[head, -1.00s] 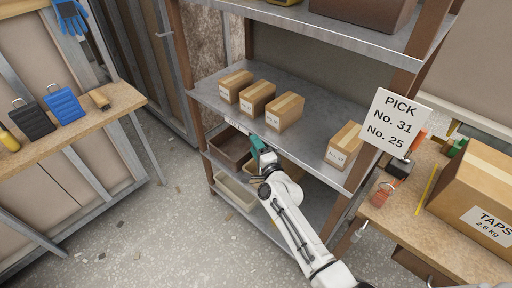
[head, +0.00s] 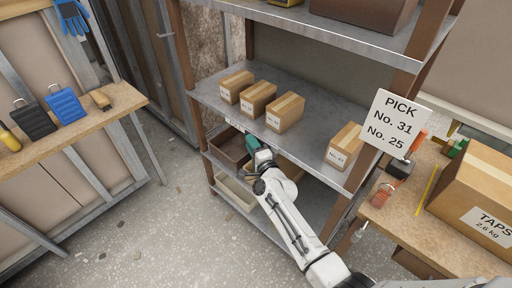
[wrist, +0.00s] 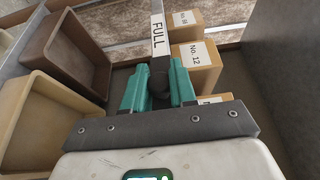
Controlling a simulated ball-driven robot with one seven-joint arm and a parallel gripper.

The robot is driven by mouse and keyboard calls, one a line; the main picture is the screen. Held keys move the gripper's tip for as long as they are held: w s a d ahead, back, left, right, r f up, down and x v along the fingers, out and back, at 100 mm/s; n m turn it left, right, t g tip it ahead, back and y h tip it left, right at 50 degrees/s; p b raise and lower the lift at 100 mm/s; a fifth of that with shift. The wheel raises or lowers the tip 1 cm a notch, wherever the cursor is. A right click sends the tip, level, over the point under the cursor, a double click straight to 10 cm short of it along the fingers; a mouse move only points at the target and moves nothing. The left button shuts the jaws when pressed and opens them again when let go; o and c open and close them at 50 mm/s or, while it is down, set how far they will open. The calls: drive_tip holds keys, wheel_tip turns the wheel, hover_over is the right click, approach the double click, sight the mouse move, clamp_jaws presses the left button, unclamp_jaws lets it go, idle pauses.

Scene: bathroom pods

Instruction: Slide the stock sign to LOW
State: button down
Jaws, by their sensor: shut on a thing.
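The stock sign is on the front edge of the middle shelf. In the wrist view its white strip (wrist: 158,36) reads FULL, just beyond a dark rounded knob (wrist: 159,76). My gripper (wrist: 158,88) has its teal fingers closed around that knob. In the head view my gripper (head: 252,144) is at the shelf's front edge, below the boxes, and part of the white strip (head: 235,126) shows to its left. The word LOW is not visible in either view; the strip near the gripper is hidden by the fingers and wrist.
Small cartons, one a box (head: 285,112), stand on the middle shelf (head: 310,139) above my gripper. A brown bin (wrist: 65,52) and a beige bin (wrist: 38,118) sit below. A bench with a large TAPS box (head: 484,195) is at right. The floor at left is open.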

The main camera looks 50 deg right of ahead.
drive_tip(key=w+b, duration=0.3)
drive_tip(key=w, duration=0.8)
drive_tip(key=shift+a, duration=0.1)
drive_tip(key=c, duration=1)
unclamp_jaws()
drive_tip(key=shift+w, duration=0.15)
drive_tip(key=shift+o, duration=0.2)
drive_tip(key=p+v, duration=0.4)
drive_tip(key=v, duration=0.6)
drive_tip(key=shift+s, duration=0.35)
drive_tip(key=shift+a, duration=0.15)
